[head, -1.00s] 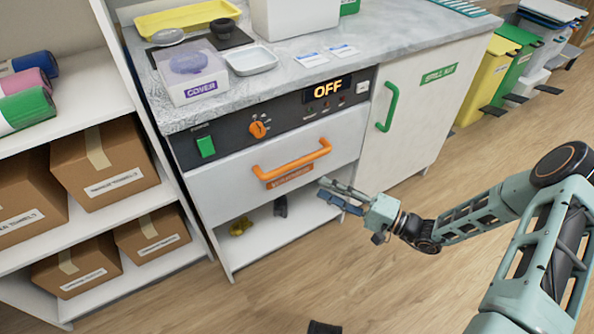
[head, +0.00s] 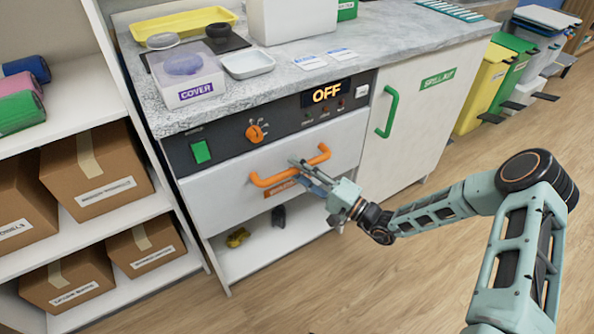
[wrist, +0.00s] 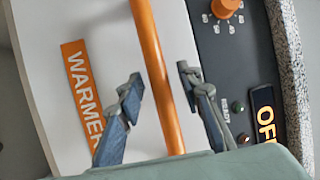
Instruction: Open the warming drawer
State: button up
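The warming drawer (head: 228,202) is a white front under a dark control panel, and it looks closed. Its orange bar handle (head: 272,180) runs across the front, above an orange label that reads "WARMER" in the wrist view (wrist: 82,92). My gripper (head: 300,171) is at the right half of the handle. In the wrist view my gripper (wrist: 160,84) is open, with one finger on each side of the orange handle (wrist: 156,70). Gaps show between the fingers and the bar. In the head view the gripper partly hides the label.
The control panel (head: 228,144) above has a green switch, an orange knob and a display reading OFF. A white cabinet with a green handle (head: 387,112) stands to the right. An open shelf (head: 262,248) lies below the drawer. The wooden floor in front is clear.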

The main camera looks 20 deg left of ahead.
jog(key=shift+a, duration=0.1)
jog(key=shift+c, duration=0.6)
grip_shut()
jog(key=s+d+p, duration=0.5)
jog(key=s+d, duration=1.7)
jog(key=d, duration=0.4)
jog(key=shift+s+d, duration=0.2)
jog(key=shift+o, duration=0.6)
grip_release()
